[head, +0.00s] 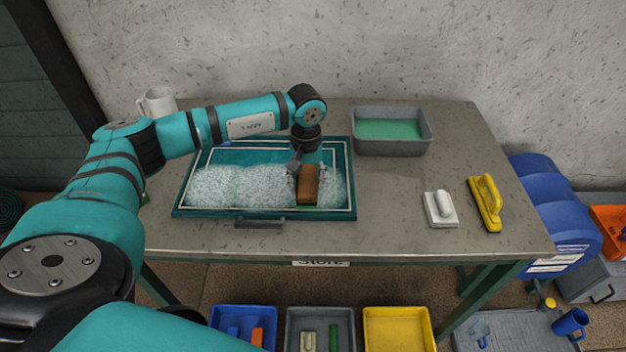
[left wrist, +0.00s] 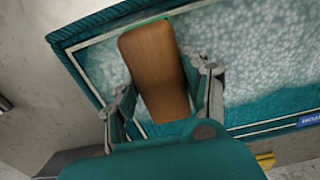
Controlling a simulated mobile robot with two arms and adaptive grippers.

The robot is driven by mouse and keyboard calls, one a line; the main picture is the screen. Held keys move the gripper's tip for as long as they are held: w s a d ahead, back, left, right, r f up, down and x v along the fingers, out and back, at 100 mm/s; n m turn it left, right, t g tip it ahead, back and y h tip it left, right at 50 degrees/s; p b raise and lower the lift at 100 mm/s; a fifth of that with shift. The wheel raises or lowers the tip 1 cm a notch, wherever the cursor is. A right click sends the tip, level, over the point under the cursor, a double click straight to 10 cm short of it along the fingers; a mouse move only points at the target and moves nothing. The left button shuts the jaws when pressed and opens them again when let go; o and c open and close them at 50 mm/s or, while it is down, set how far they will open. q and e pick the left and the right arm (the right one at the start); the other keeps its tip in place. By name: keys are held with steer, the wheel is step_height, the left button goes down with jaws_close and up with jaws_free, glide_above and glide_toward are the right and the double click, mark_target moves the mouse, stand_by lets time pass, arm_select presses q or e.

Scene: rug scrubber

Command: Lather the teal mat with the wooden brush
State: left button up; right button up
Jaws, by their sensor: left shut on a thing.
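The teal mat (head: 236,158) lies flat on the table with a cream border line. White foam (head: 235,188) covers its front part from the left side to near the right side; the back strip is bare teal. My left gripper (head: 306,172) is shut on the wooden brush (head: 307,187), over the right part of the mat. In the left wrist view the brush (left wrist: 154,70) sits between the two fingers (left wrist: 165,90), with foam around it. A thin green edge shows at its end. Its bristles are hidden, so contact with the mat is not clear. My right gripper is out of view.
A grey basin (head: 392,132) with green liquid stands right of the mat. A white-handled float (head: 440,209) and a yellow brush (head: 486,203) lie at the table's right. A white mug (head: 158,103) stands at back left. The table (head: 385,190) is clear between basin and front edge.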

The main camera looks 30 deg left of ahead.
arm_select(q)
steer(key=shift+w+d+f+b, duration=0.1)
steer(key=shift+w+d+b, duration=0.5)
steer(key=shift+d, duration=0.55)
steer(key=shift+w+d+r+b, duration=0.1)
steer(key=shift+w+d+b, duration=0.2)
steer(key=shift+w+d, duration=0.7)
steer(key=shift+w+d+f+b, duration=0.1)
steer(key=shift+w+d+b, duration=0.35)
steer(key=shift+d, duration=0.9)
steer(key=shift+a, duration=0.1)
steer(key=shift+r+p, duration=1.15)
steer(key=shift+r, duration=1.3)
steer(key=shift+f, duration=0.1)
steer(key=shift+w+a, duration=0.1)
